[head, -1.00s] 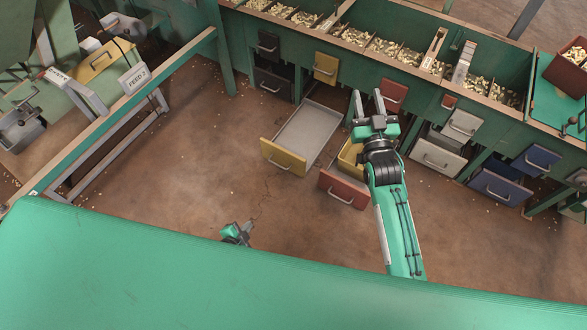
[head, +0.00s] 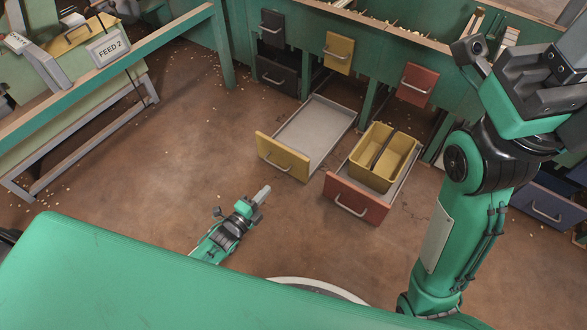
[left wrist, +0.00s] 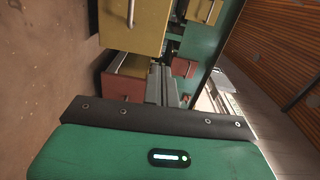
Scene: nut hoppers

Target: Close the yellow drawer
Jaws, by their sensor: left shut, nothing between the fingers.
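The lower yellow drawer (head: 283,156) stands pulled well out of the green bench. Its grey tray is empty and its front has a bar handle. In the left wrist view its yellow front (left wrist: 150,30) fills the upper part. My left gripper (head: 264,191) is shut and empty, over the floor in front of the drawer and apart from it. Its fingers (left wrist: 163,85) also show in the left wrist view. My right gripper (head: 535,75) looms close at the upper right; its fingertips cannot be made out. A smaller yellow drawer (head: 339,54) above is closed.
Dark drawers (head: 277,75) at the left are closed. A blue drawer (head: 546,205) is at the right. Floor left of the yellow drawer is clear. A FEED 2 stand (head: 108,47) is at the far left.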

